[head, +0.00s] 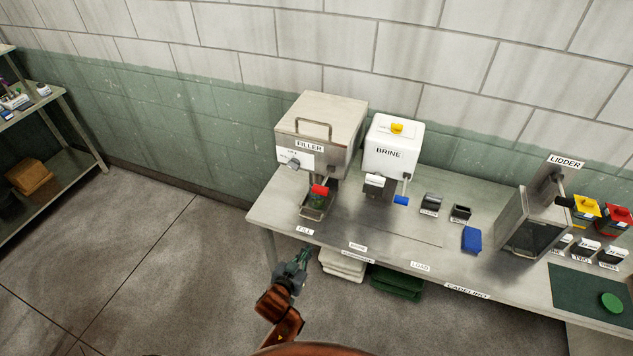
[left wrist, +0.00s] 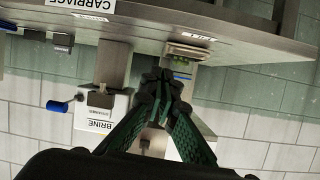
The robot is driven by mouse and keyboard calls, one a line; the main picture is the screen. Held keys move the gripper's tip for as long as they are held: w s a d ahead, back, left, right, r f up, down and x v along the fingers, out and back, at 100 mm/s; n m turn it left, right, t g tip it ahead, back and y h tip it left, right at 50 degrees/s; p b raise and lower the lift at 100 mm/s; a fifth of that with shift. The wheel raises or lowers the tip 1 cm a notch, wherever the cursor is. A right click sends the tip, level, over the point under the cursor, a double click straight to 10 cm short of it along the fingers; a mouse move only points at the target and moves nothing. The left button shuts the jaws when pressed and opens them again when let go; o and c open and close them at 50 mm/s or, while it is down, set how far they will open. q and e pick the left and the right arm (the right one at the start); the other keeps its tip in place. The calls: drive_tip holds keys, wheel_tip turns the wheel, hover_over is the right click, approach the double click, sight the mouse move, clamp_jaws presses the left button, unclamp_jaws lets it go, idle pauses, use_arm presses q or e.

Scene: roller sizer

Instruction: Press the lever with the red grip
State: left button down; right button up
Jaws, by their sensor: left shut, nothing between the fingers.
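The lever's red grip (head: 320,190) sticks out at the front of the steel filler machine (head: 345,115), above its small drip tray (head: 311,213). Something green (head: 317,202) shows just below the grip. My left gripper (head: 302,256) is shut and empty, in front of the bench edge, nearer to me and lower in the picture than the grip, and clear of it. The left wrist view is upside down; the closed fingertips (left wrist: 162,76) show there in front of the bench. I cannot make out the red grip in that view. My right gripper is not in view.
The white brine machine (head: 392,143) with a blue grip (head: 401,200) stands right of the filler. A blue block (head: 471,239) and the lidder (head: 535,222) are further right on the bench (head: 390,250). White trays (head: 342,264) and a green crate (head: 397,282) sit below.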

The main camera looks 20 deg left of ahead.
use_arm(q)
wheel_tip(320, 180, up, 26)
drive_tip(key=s+n+t+p, duration=0.1)
drive_tip(key=t+p, duration=0.2)
drive_tip(key=p, duration=0.1)
drive_tip(key=shift+s+r+t, duration=0.25)
drive_tip(key=shift+s+t, duration=0.05)
drive_tip(key=shift+s, duration=0.05)
drive_tip(key=shift+w, duration=0.1)
drive_tip(key=p, duration=0.3)
hover_over(317, 190)
drive_tip(key=s, duration=0.2)
drive_tip(key=f, duration=0.3)
drive_tip(key=shift+d+f, duration=0.1)
drive_tip(key=shift+d, duration=0.2)
drive_tip(key=shift+f, duration=0.65)
drive_tip(key=shift+w, duration=0.1)
